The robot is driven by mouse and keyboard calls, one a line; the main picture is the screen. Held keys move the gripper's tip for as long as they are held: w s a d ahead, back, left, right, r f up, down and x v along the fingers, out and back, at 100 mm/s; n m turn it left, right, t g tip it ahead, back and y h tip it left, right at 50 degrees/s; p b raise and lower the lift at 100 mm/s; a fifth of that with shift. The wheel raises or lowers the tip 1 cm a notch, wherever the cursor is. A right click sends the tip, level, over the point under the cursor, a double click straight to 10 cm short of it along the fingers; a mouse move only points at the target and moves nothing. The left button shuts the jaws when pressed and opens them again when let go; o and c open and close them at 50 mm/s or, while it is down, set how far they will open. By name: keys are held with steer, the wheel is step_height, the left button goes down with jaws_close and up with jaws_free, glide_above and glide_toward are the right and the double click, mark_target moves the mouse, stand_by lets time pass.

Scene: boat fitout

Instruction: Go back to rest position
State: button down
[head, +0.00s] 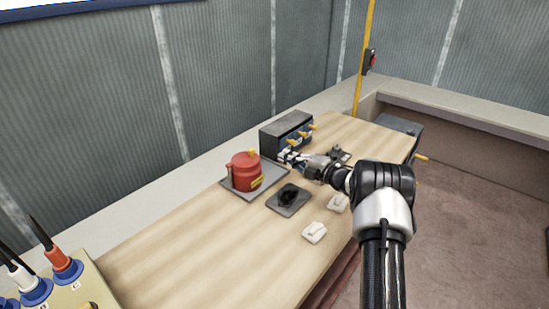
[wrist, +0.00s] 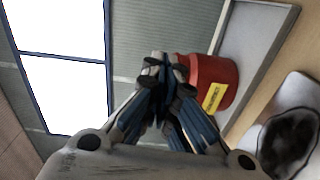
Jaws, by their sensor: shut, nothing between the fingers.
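My gripper (head: 287,157) is shut and empty. In the head view it is over the wooden bench, in front of the dark box with yellow levers and to the right of the red container. In the wrist view the closed fingers (wrist: 163,68) point toward the wall, with the red container (wrist: 212,82) behind them and to their right. I cannot tell from these views how high the fingers are above the bench.
The red container stands on a grey tray (head: 228,184). A dark box (head: 270,138) with yellow levers is behind my gripper. A black knob (head: 288,196) on a plate and white switches (head: 314,232) lie nearer. Plugs (head: 62,262) are at lower left. The bench's (head: 190,250) left part is clear.

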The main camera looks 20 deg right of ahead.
step_height(320, 180, up, 13)
steer(key=w+d+m+t+h, duration=0.1)
steer(key=w+d+m+h, duration=0.1)
steer(key=m+h, duration=0.4)
steer(key=s+a+r+m+g+h, duration=0.2)
steer(key=s+a+r+m+h, duration=0.25)
steer(key=s+r+m, duration=0.4)
steer(key=s+a+f+m+g, duration=0.3)
steer(key=s+a, duration=0.2)
steer(key=s, duration=0.9)
steer(key=s+a+f+m+g+y, duration=0.1)
steer(key=s+a, duration=0.5)
steer(key=s, duration=0.9)
steer(key=s+a+f+m+g, duration=0.4)
steer(key=s+a+f+g, duration=0.1)
steer(key=s, duration=0.9)
steer(key=shift+s+a+f+m+g+y, duration=0.35)
steer(key=shift+a+f+g, duration=0.1)
steer(key=shift+a, duration=0.1)
steer(key=shift+a, duration=0.2)
